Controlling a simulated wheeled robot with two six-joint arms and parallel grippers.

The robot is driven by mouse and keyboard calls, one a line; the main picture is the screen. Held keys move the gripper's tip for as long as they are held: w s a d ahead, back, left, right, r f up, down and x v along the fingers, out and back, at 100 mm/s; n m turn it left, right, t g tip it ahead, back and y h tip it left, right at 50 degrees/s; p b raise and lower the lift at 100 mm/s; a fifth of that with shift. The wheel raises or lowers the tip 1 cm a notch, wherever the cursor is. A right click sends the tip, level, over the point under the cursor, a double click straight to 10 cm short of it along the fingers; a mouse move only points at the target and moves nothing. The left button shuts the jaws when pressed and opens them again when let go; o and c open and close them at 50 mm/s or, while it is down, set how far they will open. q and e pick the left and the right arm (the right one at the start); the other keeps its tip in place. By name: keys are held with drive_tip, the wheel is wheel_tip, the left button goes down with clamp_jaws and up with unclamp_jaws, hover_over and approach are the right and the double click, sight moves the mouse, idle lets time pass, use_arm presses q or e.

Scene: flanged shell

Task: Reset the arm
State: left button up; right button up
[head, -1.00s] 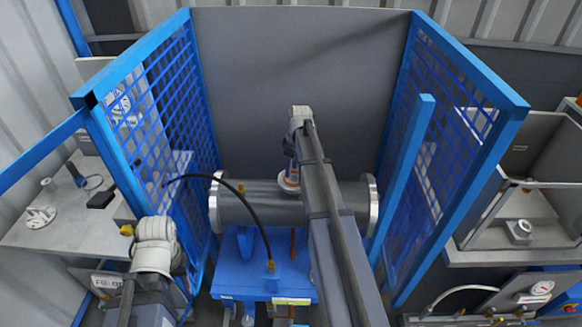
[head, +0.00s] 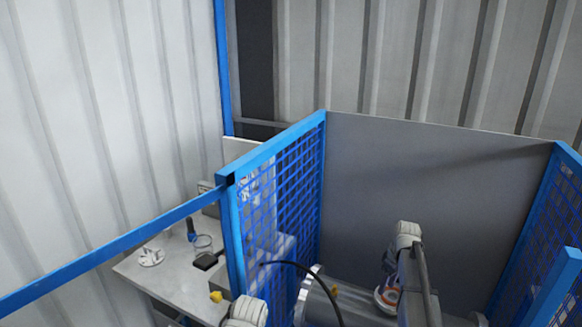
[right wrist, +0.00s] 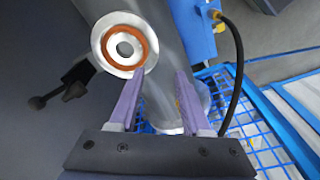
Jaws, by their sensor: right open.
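The flanged shell (head: 318,300) is a grey cylinder, cut off at the bottom of the head view. Its short upright nozzle, a pale flange with an orange ring (head: 386,301), shows just below my right gripper (head: 388,278). In the right wrist view the shell (right wrist: 163,35) runs past the fingers. There the nozzle flange with its orange ring (right wrist: 124,45) is beside the left fingertip. My right gripper (right wrist: 160,78) is open with nothing held between its fingers. I cannot tell whether a finger touches the flange. Part of my left arm shows at the bottom of the head view; its gripper does not.
Blue mesh guards (head: 285,190) and a grey back panel (head: 430,190) enclose the shell. A black hose (head: 300,266) arches beside it. A side table (head: 170,278) at left holds a white flanged part (head: 151,257) and a black block (head: 205,261). A blue rail (head: 110,250) crosses the left.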

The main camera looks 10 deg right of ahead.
drive_tip(key=s+a+m+h, duration=0.1)
drive_tip(key=s+a, duration=1.1)
drive_tip(key=a, duration=0.4)
drive_tip(key=s+a+g, duration=0.1)
drive_tip(key=s+a, duration=1)
drive_tip(key=a, duration=0.5)
drive_tip(key=shift+s+m+h, duration=0.35)
drive_tip(key=shift+m+h, duration=0.05)
